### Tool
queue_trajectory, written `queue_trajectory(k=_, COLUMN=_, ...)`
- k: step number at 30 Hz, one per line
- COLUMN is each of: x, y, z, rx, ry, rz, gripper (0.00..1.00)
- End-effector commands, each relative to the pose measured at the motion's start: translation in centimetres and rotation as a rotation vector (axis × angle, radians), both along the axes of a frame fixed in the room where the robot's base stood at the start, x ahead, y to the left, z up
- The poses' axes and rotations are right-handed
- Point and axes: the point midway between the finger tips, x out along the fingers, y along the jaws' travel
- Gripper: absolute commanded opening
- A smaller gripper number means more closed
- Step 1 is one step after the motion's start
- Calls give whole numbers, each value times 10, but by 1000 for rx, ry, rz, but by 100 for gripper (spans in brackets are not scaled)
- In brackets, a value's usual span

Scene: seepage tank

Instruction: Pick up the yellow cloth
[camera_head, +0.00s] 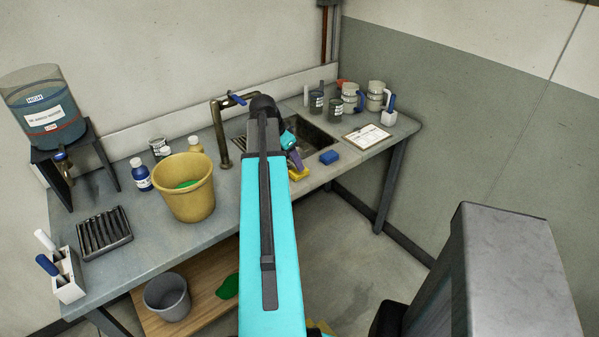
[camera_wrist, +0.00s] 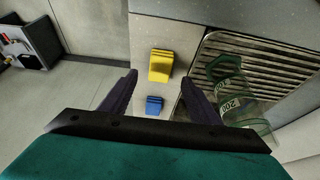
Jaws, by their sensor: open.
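The yellow cloth (camera_head: 299,174) is a small folded-looking block on the bench's front strip, partly hidden by my arm in the head view. In the wrist view the yellow cloth (camera_wrist: 161,65) lies beyond my fingertips, between their lines. My gripper (camera_wrist: 158,83) is open and empty, its two dark fingers spread apart. In the head view my gripper (camera_head: 296,160) hangs over the bench right by the cloth. The height gap between fingers and cloth is hard to tell.
A blue block (camera_head: 329,157) lies close to the cloth. The sink basin (camera_head: 318,137) is behind it. A tap (camera_head: 220,132) and a yellow bucket (camera_head: 187,199) stand to the left.

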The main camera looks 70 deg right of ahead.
Motion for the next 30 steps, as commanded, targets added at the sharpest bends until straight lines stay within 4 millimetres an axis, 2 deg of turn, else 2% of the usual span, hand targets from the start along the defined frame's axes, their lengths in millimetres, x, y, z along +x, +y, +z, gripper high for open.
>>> queue_trajectory(k=6, x=-3, y=-3, z=-10, rx=0, ry=0, rz=-1, gripper=56)
queue_trajectory(k=20, x=-4, y=-5, z=-12, rx=0, ry=0, rz=-2, gripper=56)
queue_trajectory(k=30, x=-9, y=-13, z=-33, rx=2, ry=1, rz=-4, gripper=56)
